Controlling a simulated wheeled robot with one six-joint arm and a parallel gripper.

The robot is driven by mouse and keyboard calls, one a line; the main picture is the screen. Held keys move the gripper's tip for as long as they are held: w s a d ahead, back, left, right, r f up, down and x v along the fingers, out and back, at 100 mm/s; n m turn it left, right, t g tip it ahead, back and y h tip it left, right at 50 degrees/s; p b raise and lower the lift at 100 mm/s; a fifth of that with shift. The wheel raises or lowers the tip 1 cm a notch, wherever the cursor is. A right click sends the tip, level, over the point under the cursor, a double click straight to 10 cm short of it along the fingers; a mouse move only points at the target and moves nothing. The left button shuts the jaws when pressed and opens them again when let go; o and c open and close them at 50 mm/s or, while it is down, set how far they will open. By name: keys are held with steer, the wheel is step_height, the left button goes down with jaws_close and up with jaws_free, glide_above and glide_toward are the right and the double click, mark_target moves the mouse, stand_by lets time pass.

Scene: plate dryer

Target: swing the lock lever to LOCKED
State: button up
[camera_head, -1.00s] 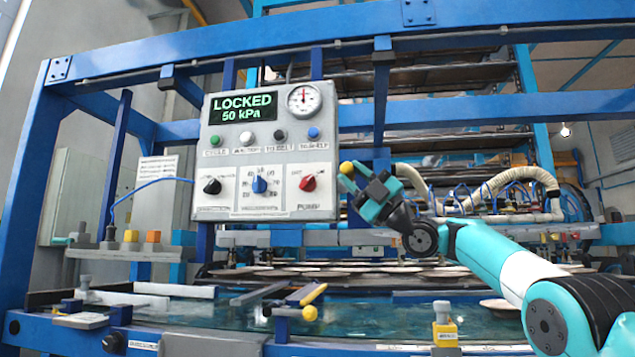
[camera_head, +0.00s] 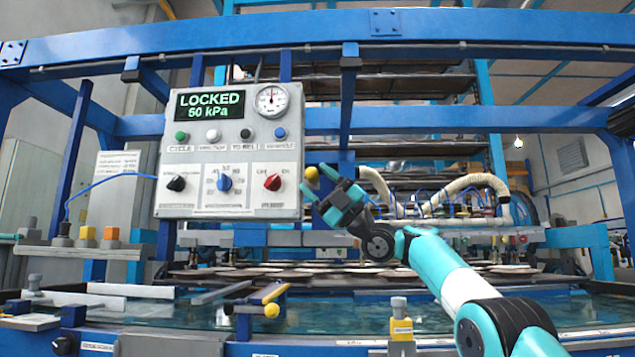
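The control panel (camera_head: 231,150) stands upright left of centre, and its green display (camera_head: 208,107) reads LOCKED 50 kPa. A lever's yellow ball knob (camera_head: 312,174) sits just off the panel's right edge; I take this to be the lock lever. Its shaft is not clearly visible. My gripper (camera_head: 315,182) is at the ball, with its fingers spread apart and the ball near the fingertips. I cannot tell whether they touch it. A second yellow ball knob (camera_head: 271,311) is on a short bar at the front edge of the frame, well below my gripper.
Blue frame beams (camera_head: 230,55) run above the panel. A yellow block (camera_head: 401,329) stands on the front rail. Plates (camera_head: 290,268) lie in a row behind the glassy bed. Pale hoses (camera_head: 468,183) hang to the right of my gripper. The bed's middle is mostly clear.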

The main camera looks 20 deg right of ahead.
steer(key=b+v, duration=1)
steer(key=v, duration=0.7)
steer(key=shift+d, duration=0.15)
steer(key=shift+f, duration=0.1)
